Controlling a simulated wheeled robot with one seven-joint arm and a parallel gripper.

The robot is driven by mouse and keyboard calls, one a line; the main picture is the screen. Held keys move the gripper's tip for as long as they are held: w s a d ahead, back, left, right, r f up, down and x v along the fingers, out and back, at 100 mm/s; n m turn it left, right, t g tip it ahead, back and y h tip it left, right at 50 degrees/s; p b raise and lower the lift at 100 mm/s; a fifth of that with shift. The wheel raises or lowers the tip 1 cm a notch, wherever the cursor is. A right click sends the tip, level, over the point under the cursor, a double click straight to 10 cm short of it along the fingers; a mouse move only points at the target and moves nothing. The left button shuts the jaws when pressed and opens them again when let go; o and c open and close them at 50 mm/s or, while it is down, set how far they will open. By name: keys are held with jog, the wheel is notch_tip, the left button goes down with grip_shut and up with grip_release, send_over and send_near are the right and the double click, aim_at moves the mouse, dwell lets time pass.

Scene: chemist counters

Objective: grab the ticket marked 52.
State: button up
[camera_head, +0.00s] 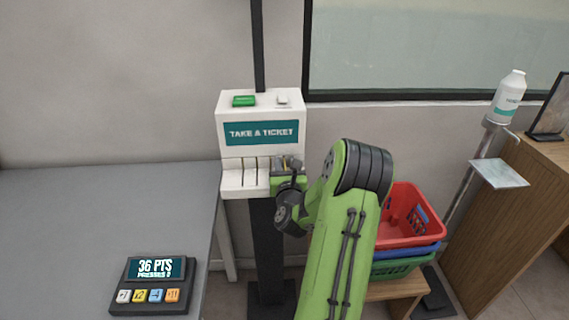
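A white ticket dispenser (230,107) with a teal "TAKE A TICKET" sign (262,133) stands on a dark post at the centre. Several white ticket slots or tabs (249,172) show on its lower front; I cannot read any number on them, so the ticket marked 52 cannot be told apart. My gripper (284,165) is at the right part of this lower front, at or very near the slots. It hides the right-hand slots. Its fingers are small and partly covered by my green wrist, so I cannot see whether they are open or hold anything.
A grey counter (90,220) at left carries a keypad (152,285) reading "36 PTS", "PRESSES 0". A green button (244,101) tops the dispenser. Stacked baskets (412,215) stand on a stool right of my arm. A sanitizer bottle stand (508,95) and wooden counter (515,225) are farther right.

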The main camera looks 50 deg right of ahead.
jog(key=shift+s+a+r, duration=0.15)
jog(key=shift+a+r, duration=0.1)
jog(key=shift+a, duration=0.15)
jog(key=shift+d, duration=0.1)
grip_shut()
